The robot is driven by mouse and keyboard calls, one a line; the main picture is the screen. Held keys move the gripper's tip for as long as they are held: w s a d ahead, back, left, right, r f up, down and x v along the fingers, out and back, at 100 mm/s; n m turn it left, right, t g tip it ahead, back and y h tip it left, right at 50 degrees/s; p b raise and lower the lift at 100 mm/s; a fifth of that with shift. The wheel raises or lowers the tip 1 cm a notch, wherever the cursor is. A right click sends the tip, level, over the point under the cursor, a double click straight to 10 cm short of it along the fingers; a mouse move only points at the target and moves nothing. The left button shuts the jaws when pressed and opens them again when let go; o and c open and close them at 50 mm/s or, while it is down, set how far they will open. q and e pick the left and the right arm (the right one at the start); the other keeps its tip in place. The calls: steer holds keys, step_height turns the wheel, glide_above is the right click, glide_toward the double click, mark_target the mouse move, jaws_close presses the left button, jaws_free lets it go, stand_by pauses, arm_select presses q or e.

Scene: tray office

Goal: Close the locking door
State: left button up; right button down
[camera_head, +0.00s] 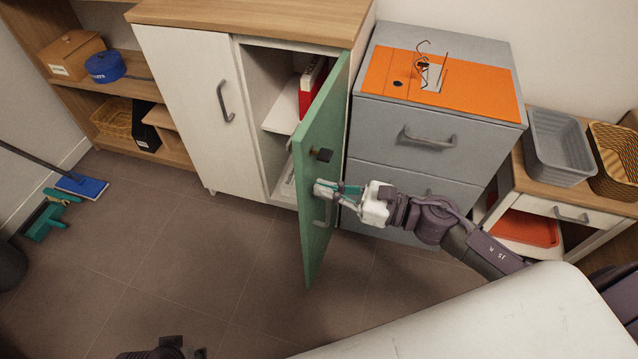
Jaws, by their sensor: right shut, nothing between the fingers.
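The green door (318,150) of the white cabinet (262,120) stands wide open, swung out toward me. A small black lock (321,155) sits on its face, and a grey handle (323,212) is below it. My right gripper (328,189) is shut at the door's face, between the lock and the handle. The picture does not show clearly whether its fingertips touch the door. Part of the handle is hidden behind the gripper. My left gripper is not clearly in view; only a dark part of my body shows at the bottom edge.
The white left door (190,95) of the cabinet is closed. A grey drawer unit (430,125) stands right of the open door, with an orange panel (440,82) on top. Inside the cabinet, a red binder (311,85) stands on a shelf. The floor (190,250) left of the door is clear.

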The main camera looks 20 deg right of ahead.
arm_select(q)
steer(key=shift+f, duration=0.5)
arm_select(e)
steer(key=shift+x, duration=0.9)
steer(key=shift+a, duration=0.1)
